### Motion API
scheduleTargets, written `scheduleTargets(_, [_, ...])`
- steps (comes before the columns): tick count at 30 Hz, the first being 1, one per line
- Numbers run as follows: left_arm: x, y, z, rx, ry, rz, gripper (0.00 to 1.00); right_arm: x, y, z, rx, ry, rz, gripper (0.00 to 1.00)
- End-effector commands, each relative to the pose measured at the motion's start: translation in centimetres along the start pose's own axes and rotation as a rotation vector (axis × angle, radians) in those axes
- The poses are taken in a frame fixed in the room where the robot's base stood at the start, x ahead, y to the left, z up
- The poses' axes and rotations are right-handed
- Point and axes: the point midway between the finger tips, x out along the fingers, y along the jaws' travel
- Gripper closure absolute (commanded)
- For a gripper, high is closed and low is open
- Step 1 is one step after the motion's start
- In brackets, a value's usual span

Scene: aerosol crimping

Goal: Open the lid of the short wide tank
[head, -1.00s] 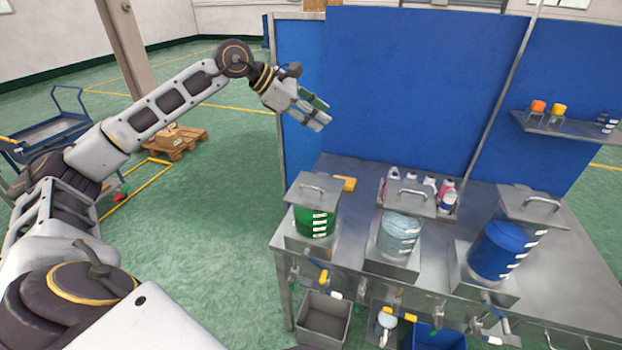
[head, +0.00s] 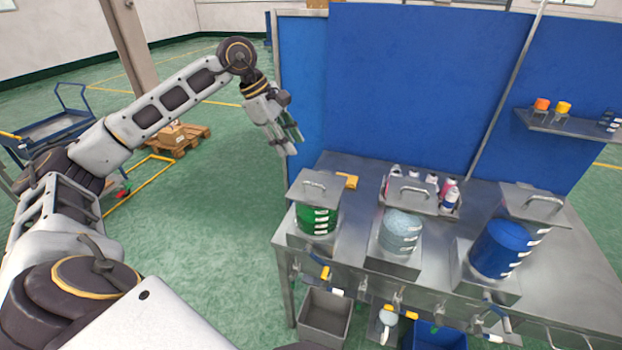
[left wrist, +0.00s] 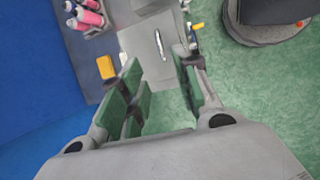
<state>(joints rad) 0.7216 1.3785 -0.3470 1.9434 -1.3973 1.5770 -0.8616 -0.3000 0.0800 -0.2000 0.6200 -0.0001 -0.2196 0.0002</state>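Three lidded tanks stand on the bench: a green tank (head: 316,220), a pale blue-grey tank (head: 400,232) and a blue tank (head: 497,249). I cannot tell for sure which counts as the short wide one. Each has a flat square metal lid with a bar handle, and all lids are on: green's lid (head: 313,198), the middle lid (head: 408,204), blue's lid (head: 540,213). My left gripper (head: 290,143) is open and empty, above and left of the green tank. In the left wrist view a lid (left wrist: 143,42) with its handle lies beyond the spread fingers (left wrist: 158,92). My right gripper is out of view.
Blue panels (head: 420,90) rise behind the bench (head: 348,163). A yellow object (head: 348,181) lies behind the green tank; several bottles (head: 449,197) stand behind the middle one. A grey bin (head: 325,318) and a blue bin (head: 440,337) are below. The air above the lids is clear.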

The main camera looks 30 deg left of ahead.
Motion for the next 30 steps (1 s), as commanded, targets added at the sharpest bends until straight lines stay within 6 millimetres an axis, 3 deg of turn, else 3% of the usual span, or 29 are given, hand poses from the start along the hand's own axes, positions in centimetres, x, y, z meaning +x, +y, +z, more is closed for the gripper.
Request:
scheduleTargets(11, [1.4, 0.0, 0.0, -0.001, 0.000, -0.002, 0.68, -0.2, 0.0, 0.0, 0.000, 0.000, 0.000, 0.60])
scheduleTargets(30, [9.4, 0.0, 0.1, -0.002, -0.003, -0.002, 0.68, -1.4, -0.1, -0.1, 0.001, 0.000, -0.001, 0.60])
